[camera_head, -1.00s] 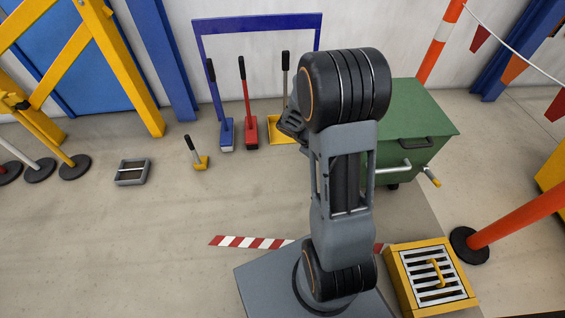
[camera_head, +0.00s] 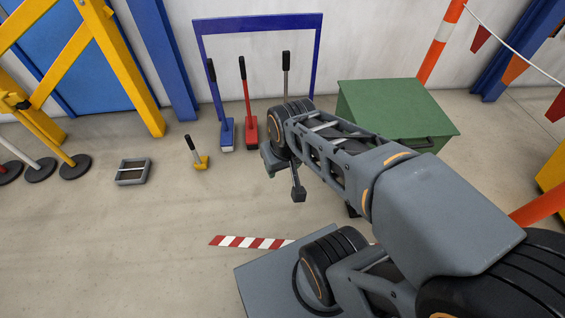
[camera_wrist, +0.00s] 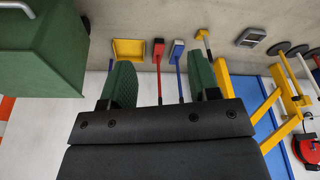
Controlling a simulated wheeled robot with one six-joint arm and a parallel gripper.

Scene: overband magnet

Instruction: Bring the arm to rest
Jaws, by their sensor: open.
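My gripper (camera_head: 283,180) hangs from the end of my arm in the middle of the head view, above the floor in front of the blue frame. In the wrist view my gripper (camera_wrist: 160,80) shows two green-padded fingers set wide apart with nothing between them. It is open and empty. My arm stretches from the lower right corner of the head view toward the centre. The wrist view appears upside down.
A green bin (camera_head: 398,110) stands right of my wrist, partly behind my arm.

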